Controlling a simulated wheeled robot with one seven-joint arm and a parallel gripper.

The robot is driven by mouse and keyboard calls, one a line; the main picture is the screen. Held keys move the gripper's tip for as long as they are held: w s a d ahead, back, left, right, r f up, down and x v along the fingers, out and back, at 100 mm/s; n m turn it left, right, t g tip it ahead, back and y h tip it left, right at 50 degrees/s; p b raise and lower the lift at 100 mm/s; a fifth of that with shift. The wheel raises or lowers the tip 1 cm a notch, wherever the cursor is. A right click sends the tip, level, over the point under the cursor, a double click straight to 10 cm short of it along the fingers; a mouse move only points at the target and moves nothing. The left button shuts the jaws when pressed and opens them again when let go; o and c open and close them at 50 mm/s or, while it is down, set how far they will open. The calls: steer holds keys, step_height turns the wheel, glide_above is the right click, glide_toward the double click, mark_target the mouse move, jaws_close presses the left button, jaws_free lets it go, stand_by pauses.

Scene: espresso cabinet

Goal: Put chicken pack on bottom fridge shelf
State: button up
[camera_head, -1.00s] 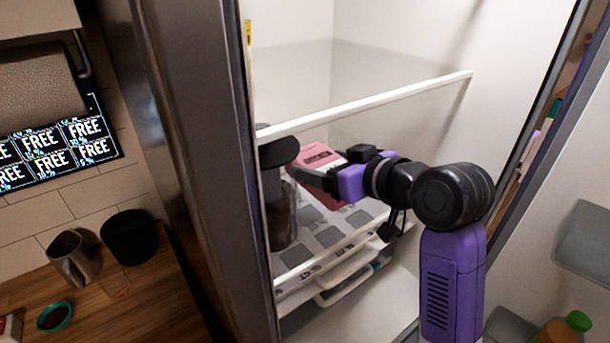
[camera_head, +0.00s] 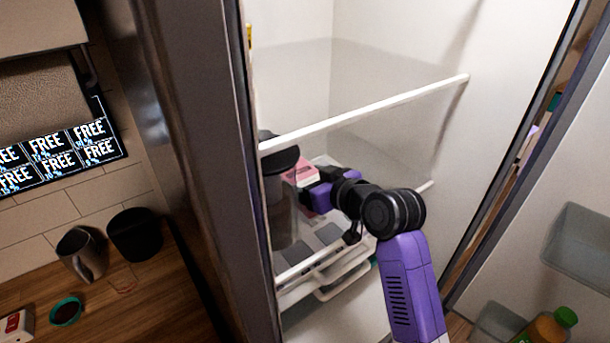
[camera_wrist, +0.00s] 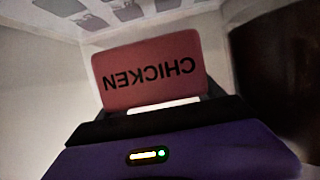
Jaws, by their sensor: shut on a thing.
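The pink chicken pack (camera_head: 300,174) is inside the fridge, below the glass shelf with the white front edge. In the wrist view the chicken pack (camera_wrist: 150,72) shows its CHICKEN label upside down. My gripper (camera_head: 312,190) is shut on the pack, and its jaws hide part of it. The bottom fridge shelf (camera_head: 312,258), with grey squares on its surface, lies below the pack. I cannot tell whether the pack touches the shelf.
A dark-lidded container (camera_head: 279,195) stands on the bottom shelf left of my gripper. The upper shelf's white edge (camera_head: 370,112) runs above my arm. A white drawer (camera_head: 345,278) is below. The open door with bins (camera_head: 580,250) stands at right.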

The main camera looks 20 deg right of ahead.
steer(key=shift+f, duration=0.15)
steer(key=o, duration=1.6)
steer(key=b+v, duration=0.2)
steer(key=v, duration=1)
steer(key=shift+r, duration=0.25)
